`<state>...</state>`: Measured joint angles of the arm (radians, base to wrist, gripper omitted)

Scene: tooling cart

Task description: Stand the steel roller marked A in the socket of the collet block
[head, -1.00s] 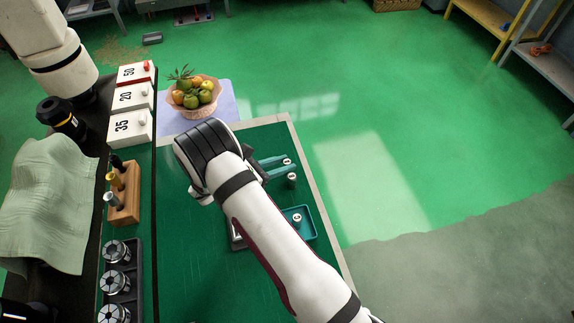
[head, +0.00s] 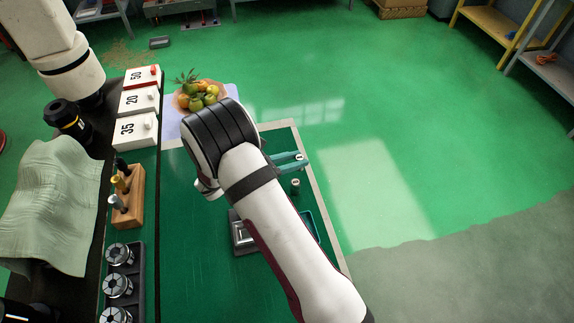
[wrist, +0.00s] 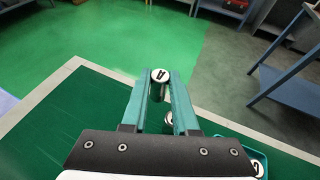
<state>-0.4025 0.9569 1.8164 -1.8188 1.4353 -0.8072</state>
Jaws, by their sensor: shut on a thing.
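My gripper (wrist: 158,88) has long teal fingers, shut on the steel roller marked A (wrist: 159,75). The roller sits upright at the fingertips, its white top with the black A showing. In the head view the held roller (head: 299,157) is at the fingertips, apparently above the cart top. The grey metal block (head: 243,238), which looks like the collet block, is on the green top, left of my forearm and nearer than the gripper. My arm hides part of it, and I cannot make out its socket clearly.
Another roller (head: 295,184) stands close by the fingers; it also shows in the wrist view (wrist: 168,120). A teal tray (head: 315,228) is mostly hidden by my arm; a marked roller (wrist: 257,168) shows there. Collets (head: 118,285), a wooden rack (head: 127,205) and numbered boxes line the left.

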